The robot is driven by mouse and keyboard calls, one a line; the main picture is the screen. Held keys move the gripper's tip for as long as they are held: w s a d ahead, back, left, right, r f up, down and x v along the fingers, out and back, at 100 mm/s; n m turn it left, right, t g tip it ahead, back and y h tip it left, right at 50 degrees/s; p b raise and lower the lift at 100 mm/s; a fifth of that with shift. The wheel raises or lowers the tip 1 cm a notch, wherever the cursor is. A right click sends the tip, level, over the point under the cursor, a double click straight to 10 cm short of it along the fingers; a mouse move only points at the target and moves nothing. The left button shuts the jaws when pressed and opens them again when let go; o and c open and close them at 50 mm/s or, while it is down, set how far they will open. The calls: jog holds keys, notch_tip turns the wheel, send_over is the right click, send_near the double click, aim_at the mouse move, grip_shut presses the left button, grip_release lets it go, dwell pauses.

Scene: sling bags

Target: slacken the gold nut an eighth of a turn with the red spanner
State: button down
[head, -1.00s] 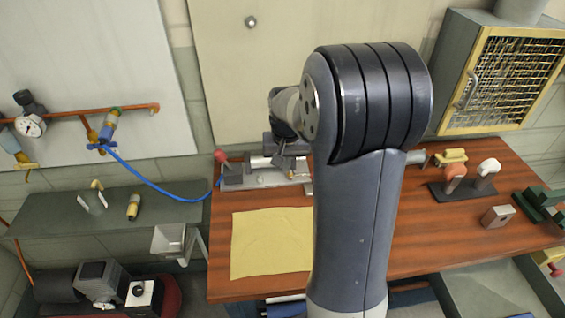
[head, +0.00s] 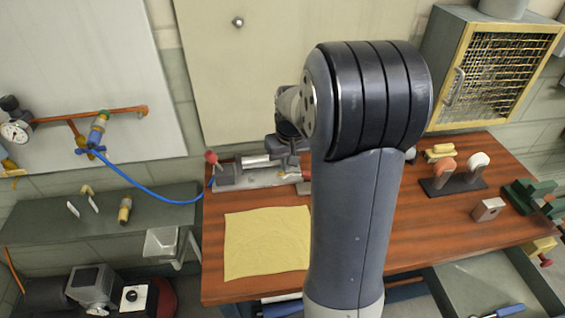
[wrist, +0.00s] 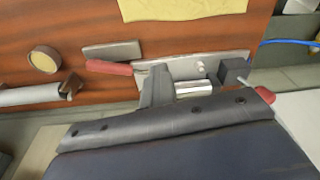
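A red-handled tool (wrist: 110,67), perhaps the red spanner, lies on the bench in the wrist view, its metal end by a grey fixture plate (wrist: 215,68). The plate carries a shiny cylinder (wrist: 195,88), a dark block (wrist: 233,72) and a red knob (wrist: 265,95). In the head view the knob (head: 211,156) stands at the fixture's left end. My gripper (head: 288,150) is partly hidden behind my arm, at the fixture's right side. Its fingers are not clear, and I see no sure grasp. I cannot pick out the gold nut.
A yellow cloth (head: 267,240) lies on the wooden bench (head: 440,230). A stand (head: 452,182) with orange and white knobs and a metal block (head: 488,209) are at the right. A blue hose (head: 150,190) runs to the fixture's left. An open drawer (head: 480,285) is below.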

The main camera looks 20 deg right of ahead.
jog(key=shift+d, duration=0.2)
dwell(0.3)
jog(key=shift+s+d+n, duration=0.25)
jog(key=shift+d+n, duration=0.65)
jog(key=shift+n, duration=0.3)
jog(key=shift+a+m, duration=0.3)
jog(key=shift+r, duration=0.1)
notch_tip(320, 180, up, 6)
jog(key=p, duration=0.4)
dwell(0.4)
dwell(1.1)
